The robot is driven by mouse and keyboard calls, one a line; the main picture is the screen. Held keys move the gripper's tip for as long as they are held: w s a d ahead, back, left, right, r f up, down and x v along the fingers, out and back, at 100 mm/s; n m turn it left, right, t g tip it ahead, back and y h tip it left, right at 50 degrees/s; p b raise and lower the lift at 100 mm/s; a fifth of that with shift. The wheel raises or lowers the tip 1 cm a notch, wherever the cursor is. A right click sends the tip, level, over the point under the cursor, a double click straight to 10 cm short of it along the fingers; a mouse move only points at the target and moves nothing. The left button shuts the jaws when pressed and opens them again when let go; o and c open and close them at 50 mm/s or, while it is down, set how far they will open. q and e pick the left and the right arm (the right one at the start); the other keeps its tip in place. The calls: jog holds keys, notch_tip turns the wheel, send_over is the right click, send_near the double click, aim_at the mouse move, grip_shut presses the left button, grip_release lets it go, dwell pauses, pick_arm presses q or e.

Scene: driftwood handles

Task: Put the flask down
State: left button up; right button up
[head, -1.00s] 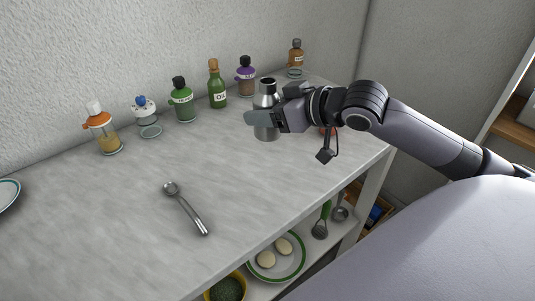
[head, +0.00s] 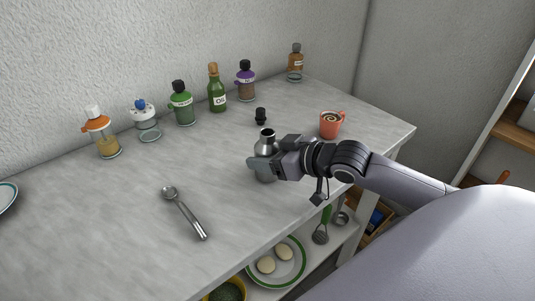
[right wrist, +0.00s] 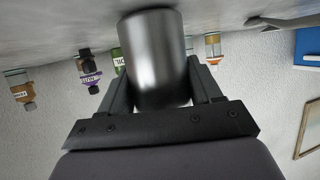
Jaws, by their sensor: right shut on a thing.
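The flask (head: 265,146) is a silver metal bottle with an open mouth, upright over the front half of the grey counter (head: 120,200). My right gripper (head: 265,167) is shut on its body, coming in from the right. In the right wrist view the flask (right wrist: 155,60) fills the space between the two fingers, and its end lies close to the counter surface. I cannot tell whether its base touches the counter. My left gripper is not in view.
A black stopper (head: 260,116) stands behind the flask. A red mug (head: 331,126) with dark drink stands to its right. A spoon (head: 186,213) lies to the left. Several bottles, including a green oil bottle (head: 217,92), line the wall. Counter between spoon and flask is clear.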

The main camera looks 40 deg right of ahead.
jog(key=shift+f, duration=0.1)
jog(key=o, duration=1.2)
jog(key=shift+v, duration=3.1)
jog(key=shift+p+v, duration=0.85)
jog(key=shift+v, duration=2.1)
jog(key=shift+w, duration=0.1)
